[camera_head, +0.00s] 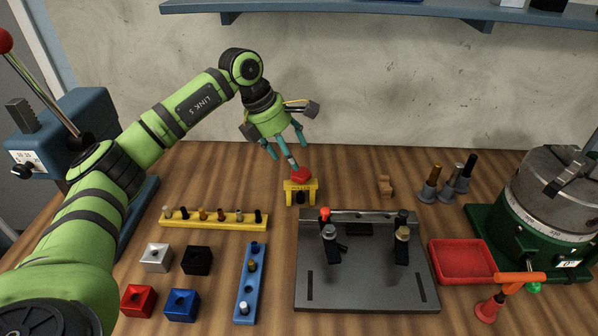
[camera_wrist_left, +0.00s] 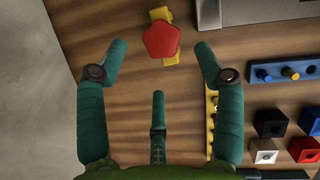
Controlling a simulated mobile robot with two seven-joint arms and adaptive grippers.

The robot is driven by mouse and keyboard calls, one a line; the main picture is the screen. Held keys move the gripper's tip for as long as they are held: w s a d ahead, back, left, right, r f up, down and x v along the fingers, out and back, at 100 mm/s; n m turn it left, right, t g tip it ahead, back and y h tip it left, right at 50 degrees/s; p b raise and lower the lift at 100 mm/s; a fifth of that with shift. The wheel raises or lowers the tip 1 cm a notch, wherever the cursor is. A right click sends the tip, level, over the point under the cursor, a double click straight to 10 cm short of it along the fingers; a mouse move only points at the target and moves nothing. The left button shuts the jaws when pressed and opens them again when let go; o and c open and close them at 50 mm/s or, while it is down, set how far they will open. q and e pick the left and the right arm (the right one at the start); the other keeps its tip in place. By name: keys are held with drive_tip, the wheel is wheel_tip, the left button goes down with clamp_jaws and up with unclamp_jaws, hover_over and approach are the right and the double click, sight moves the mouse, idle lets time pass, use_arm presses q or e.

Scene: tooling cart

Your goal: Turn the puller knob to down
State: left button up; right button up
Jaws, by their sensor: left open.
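The puller is a small yellow stand (camera_head: 300,192) with a red knob (camera_head: 301,174) on top, on the wooden bench just behind the grey fixture plate. In the left wrist view the knob (camera_wrist_left: 162,40) is a red five-sided head seen from above, with yellow body (camera_wrist_left: 160,14) showing at two sides. My left gripper (camera_head: 288,153) is open and points down just above and behind the knob. In the wrist view its three teal fingers (camera_wrist_left: 160,60) are spread, and the knob lies beyond and between the two outer fingertips. No contact is visible. My right gripper is not in view.
A grey fixture plate (camera_head: 330,291) with clamps stands in front of the puller. A yellow peg rail (camera_head: 215,224), blue peg rail (camera_head: 246,284) and several coloured blocks lie left. A red tray (camera_head: 461,275) and green rotary table (camera_head: 552,240) stand right. A blue shelf (camera_head: 400,8) hangs behind.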

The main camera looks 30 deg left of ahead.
sight(300, 172)
use_arm(q)
drive_tip(key=p+x, duration=0.1)
drive_tip(key=x, duration=0.3)
drive_tip(key=shift+w+d+f, duration=0.1)
drive_tip(key=shift+d+f, duration=0.05)
drive_tip(key=shift+f, duration=0.2)
drive_tip(key=shift+w+d+f+p, duration=0.1)
drive_tip(key=shift+w+f+p, duration=0.05)
drive_tip(key=shift+f+p, duration=0.3)
drive_tip(key=shift+c, duration=0.8)
drive_tip(key=shift+f, duration=0.1)
drive_tip(key=c, duration=0.9)
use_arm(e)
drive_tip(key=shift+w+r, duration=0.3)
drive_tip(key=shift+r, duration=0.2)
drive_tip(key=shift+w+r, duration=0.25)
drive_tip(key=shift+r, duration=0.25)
